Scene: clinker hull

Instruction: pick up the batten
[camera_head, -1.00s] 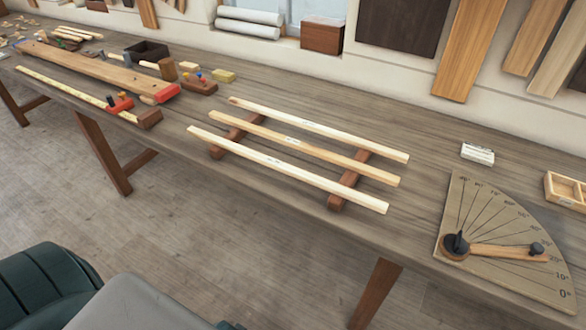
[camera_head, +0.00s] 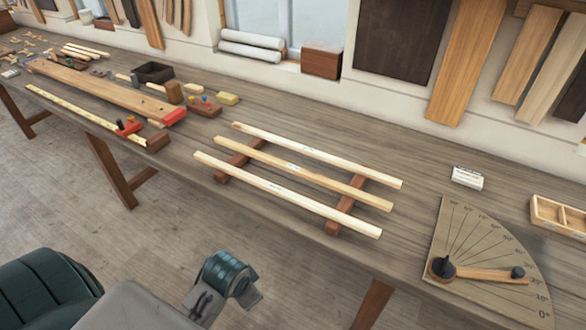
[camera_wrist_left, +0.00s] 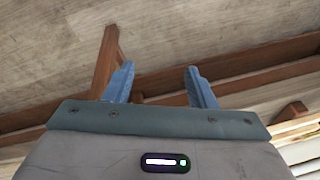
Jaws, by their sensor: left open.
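Three long pale wooden battens lie side by side across two dark brown bearers on the bench in the head view: a back batten (camera_head: 315,154), a middle batten (camera_head: 305,173) and a front batten (camera_head: 288,194). Part of my left arm shows low in the head view, in front of the bench and below the battens; its fingertips cannot be made out there. In the left wrist view my left gripper (camera_wrist_left: 160,72) is open, with nothing between its fingers. Pale strips, probably battens, show at that view's lower right edge. My right gripper is not in view.
The bearers (camera_head: 347,212) rest on the wooden bench (camera_head: 420,170). A protractor board (camera_head: 490,250) and a small white block (camera_head: 467,177) lie to the right. A long plank (camera_head: 100,88) and tools lie to the left. A bench leg (camera_wrist_left: 105,60) shows in the left wrist view.

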